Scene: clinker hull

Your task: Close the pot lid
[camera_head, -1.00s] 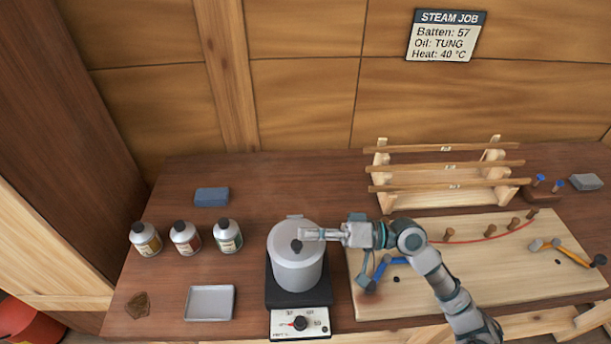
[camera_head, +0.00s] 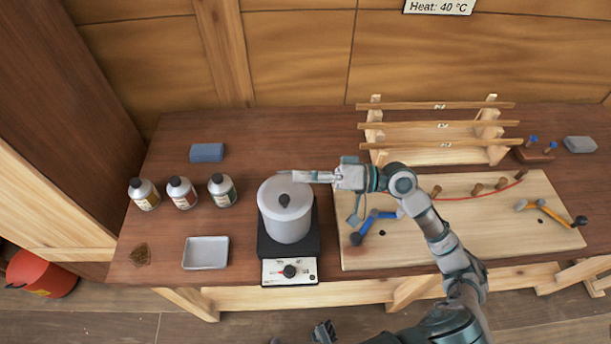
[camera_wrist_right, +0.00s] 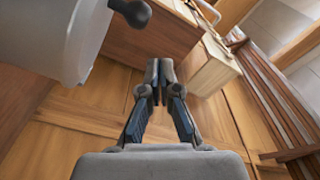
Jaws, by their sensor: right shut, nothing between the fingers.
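The grey metal pot (camera_head: 287,226) stands on a black hot plate (camera_head: 289,257) at the middle of the bench. Its grey lid (camera_head: 270,195) appears to lie flat across the top, with a black knob (camera_head: 284,200) in the centre. My right gripper (camera_head: 284,175) is shut and empty at the far side of the lid, beyond the knob; contact cannot be told. In the right wrist view the shut fingertips (camera_wrist_right: 159,66) are apart from the pot (camera_wrist_right: 50,35), whose dark knob (camera_wrist_right: 131,12) shows at the top. A dark part at the bottom edge may be my left gripper (camera_head: 322,333).
Several bottles (camera_head: 181,192), a blue block (camera_head: 207,152) and a metal tray (camera_head: 206,252) lie left of the pot. A pale board (camera_head: 480,235) with pegs and tools lies at right, in front of a wooden rack (camera_head: 440,145). Bare bench lies behind the pot.

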